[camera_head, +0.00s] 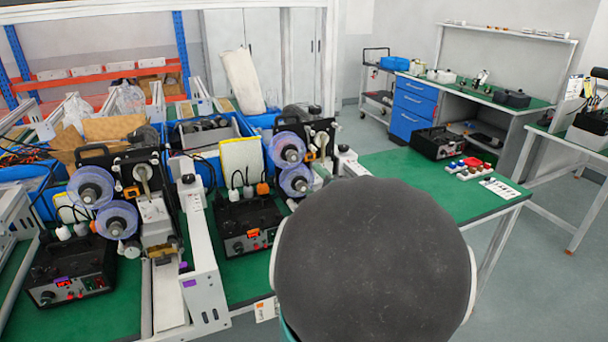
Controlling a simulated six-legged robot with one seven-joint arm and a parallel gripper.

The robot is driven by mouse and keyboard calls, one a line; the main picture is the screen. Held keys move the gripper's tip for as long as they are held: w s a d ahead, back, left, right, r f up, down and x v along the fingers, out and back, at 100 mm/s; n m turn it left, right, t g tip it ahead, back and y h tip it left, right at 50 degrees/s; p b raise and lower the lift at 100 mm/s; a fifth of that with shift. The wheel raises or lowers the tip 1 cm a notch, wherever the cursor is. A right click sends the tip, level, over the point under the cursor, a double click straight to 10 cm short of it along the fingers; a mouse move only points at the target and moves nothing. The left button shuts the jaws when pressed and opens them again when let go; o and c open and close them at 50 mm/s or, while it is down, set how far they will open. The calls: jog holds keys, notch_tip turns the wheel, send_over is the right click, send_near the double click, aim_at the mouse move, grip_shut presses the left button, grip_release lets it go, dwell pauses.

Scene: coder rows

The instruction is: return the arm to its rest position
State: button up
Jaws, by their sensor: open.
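A large dark grey round part with white sides fills the lower middle of the view; it looks like a link of my own arm, seen close up. It hides part of the green table (425,190) behind it. My gripper is not in view, so its fingers cannot be seen.
Coder machines with clear purple-tinted reels (288,150) and black control boxes (248,226) crowd the table at left. A workbench with blue drawers (414,105) stands behind. Grey floor is free at right.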

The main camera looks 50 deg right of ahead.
jog(key=shift+s+a, duration=0.1)
jog(key=shift+s, duration=0.05)
jog(key=w+a+m+g+y, duration=0.1)
jog(key=w+a+m+g, duration=0.2)
jog(key=a, duration=0.6)
jog(key=w+a+m+g+y, duration=0.1)
jog(key=w+a+m, duration=0.2)
jog(key=w+a, duration=0.35)
jog(key=s+a+f+m+g+y, duration=0.1)
jog(key=s+a+g+y, duration=0.2)
jog(key=a, duration=1)
jog(key=s+a+f+m+g+y, duration=0.1)
jog(key=s+a+y, duration=0.3)
jog(key=s+a, duration=0.5)
jog(key=a+f+g, duration=0.1)
jog(key=a, duration=0.3)
jog(key=shift+s+a+f+m+g, duration=0.2)
jog(key=shift+s+a+m+g, duration=0.1)
jog(key=shift+a+m+g, duration=0.1)
